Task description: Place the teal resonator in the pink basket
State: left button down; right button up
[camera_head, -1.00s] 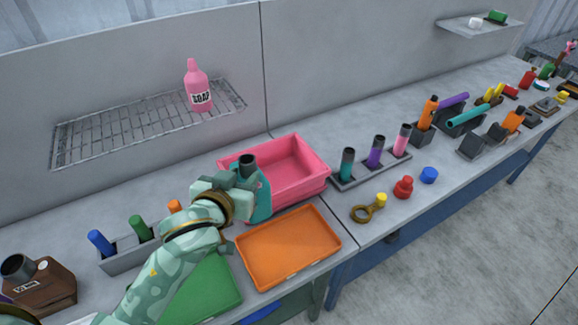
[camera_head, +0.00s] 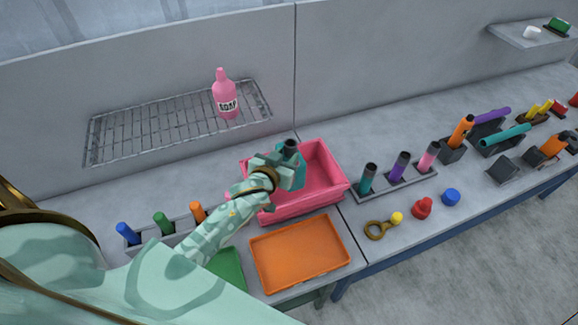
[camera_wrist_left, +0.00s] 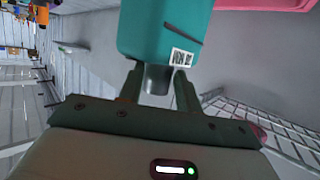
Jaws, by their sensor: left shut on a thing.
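The teal resonator (camera_head: 299,172) is a teal box with a dark pipe end. My left gripper (camera_head: 284,172) is shut on it and holds it over the left part of the pink basket (camera_head: 325,168). In the left wrist view, the teal resonator (camera_wrist_left: 160,35) with a white label sits between the fingers of my left gripper (camera_wrist_left: 160,88). The pink basket (camera_wrist_left: 270,4) shows at that view's upper edge. I cannot tell whether the resonator touches the basket. My right gripper is not in view.
An orange tray (camera_head: 300,254) and a green tray (camera_head: 227,266) lie in front of the basket. A rack of tubes (camera_head: 398,180) stands to its right. A wire shelf (camera_head: 165,125) with a pink soap bottle (camera_head: 225,98) hangs behind.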

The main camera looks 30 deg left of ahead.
pick_arm(q)
jog(key=shift+w+f+b, duration=0.3)
jog(key=shift+w+f, duration=0.7)
jog(key=shift+f, duration=0.05)
jog(key=shift+w+f+b, duration=0.2)
jog(key=shift+f+b, duration=0.5)
jog(key=shift+f, duration=1)
jog(key=shift+f, duration=0.15)
jog(key=c, duration=1)
grip_release()
jog(key=shift+s+f, duration=0.1)
jog(key=shift+s, duration=0.05)
jog(key=shift+o, duration=0.2)
jog(key=shift+s+r, duration=0.15)
jog(key=shift+r, duration=0.1)
jog(key=p+v, duration=0.1)
jog(key=v, duration=1)
jog(key=shift+s+p, duration=0.3)
jog(key=shift+p, duration=0.05)
